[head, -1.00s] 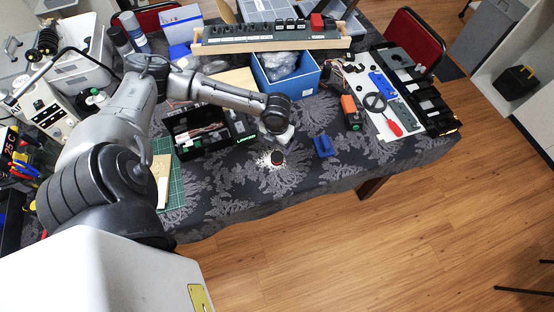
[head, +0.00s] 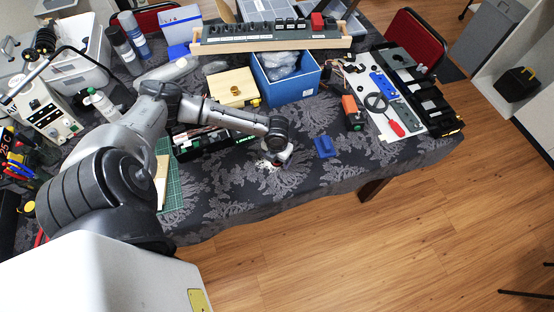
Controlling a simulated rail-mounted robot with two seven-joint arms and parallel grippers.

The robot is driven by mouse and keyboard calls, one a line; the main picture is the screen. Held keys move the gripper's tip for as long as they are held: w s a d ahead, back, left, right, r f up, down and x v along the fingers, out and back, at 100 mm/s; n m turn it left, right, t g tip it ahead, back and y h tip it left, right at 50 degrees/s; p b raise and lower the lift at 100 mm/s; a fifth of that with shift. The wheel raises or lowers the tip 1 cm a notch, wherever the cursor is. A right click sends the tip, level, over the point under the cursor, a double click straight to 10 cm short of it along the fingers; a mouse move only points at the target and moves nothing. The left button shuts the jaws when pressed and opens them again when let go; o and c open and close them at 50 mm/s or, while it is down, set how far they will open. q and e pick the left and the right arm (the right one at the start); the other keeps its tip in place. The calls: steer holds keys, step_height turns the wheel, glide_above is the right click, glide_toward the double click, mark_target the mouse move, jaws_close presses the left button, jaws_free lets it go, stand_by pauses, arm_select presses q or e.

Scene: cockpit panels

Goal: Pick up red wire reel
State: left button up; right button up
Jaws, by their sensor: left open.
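My left gripper (head: 274,161) is open and points down, low over the patterned tablecloth near the table's front edge. The small reel with a red part that showed on the cloth here a second ago is now mostly hidden by the gripper. I cannot tell whether the fingers are around it or just above it. My right gripper is not in view.
A blue block (head: 324,147) lies just right of the gripper. A black tray (head: 190,153) and a green cutting mat (head: 174,190) are to the left. A blue bin (head: 287,88) stands behind. An orange-and-black tool (head: 351,112) lies farther right.

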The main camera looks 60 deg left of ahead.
arm_select(q)
steer(key=shift+f, duration=0.1)
steer(key=c, duration=1)
